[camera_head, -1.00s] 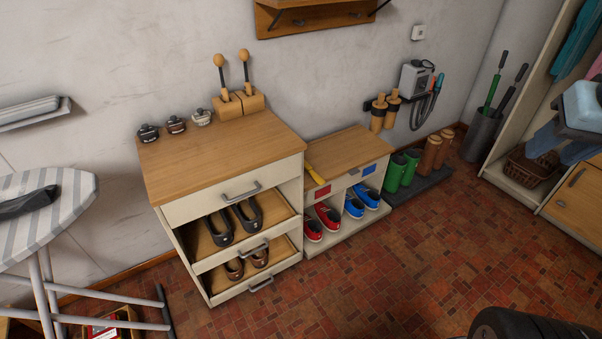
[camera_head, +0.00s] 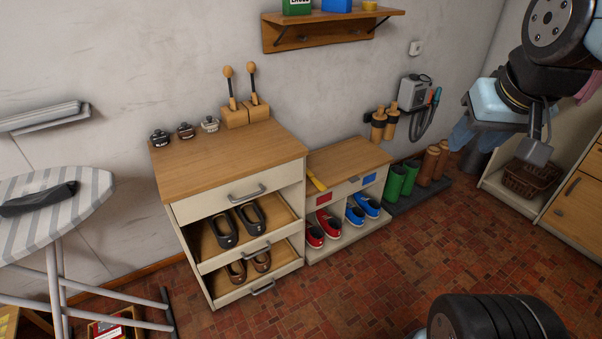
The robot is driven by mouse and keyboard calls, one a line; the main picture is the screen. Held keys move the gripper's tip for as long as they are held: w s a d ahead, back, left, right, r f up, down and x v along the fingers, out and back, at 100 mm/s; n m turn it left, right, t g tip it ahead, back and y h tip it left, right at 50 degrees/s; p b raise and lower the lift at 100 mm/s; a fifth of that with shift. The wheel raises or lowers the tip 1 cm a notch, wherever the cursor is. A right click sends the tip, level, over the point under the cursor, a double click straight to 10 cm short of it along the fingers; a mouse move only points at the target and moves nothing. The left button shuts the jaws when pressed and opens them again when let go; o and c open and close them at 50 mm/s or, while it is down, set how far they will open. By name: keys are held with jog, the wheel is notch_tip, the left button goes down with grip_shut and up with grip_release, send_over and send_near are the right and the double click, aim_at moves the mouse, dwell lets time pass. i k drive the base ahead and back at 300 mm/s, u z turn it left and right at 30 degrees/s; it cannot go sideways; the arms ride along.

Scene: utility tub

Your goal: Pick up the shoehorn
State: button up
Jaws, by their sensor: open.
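My gripper (camera_head: 538,140) is at the upper right, high up and well to the right of the yellow strip. It is open, and I see nothing between its dark fingers. My arm's dark joints hang above it.
The drawer unit (camera_head: 225,160) has two pulled-out drawers with shoes. Small jars and two wooden-handled brushes stand on top. Red and blue shoes sit beneath the low cabinet; green and brown boots (camera_head: 402,178) stand to its right. An ironing board (camera_head: 85,190) is at left. The floor in front is largely clear.

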aim_at(321, 186)
jog(key=u, duration=0.05)
jog(key=i, duration=1)
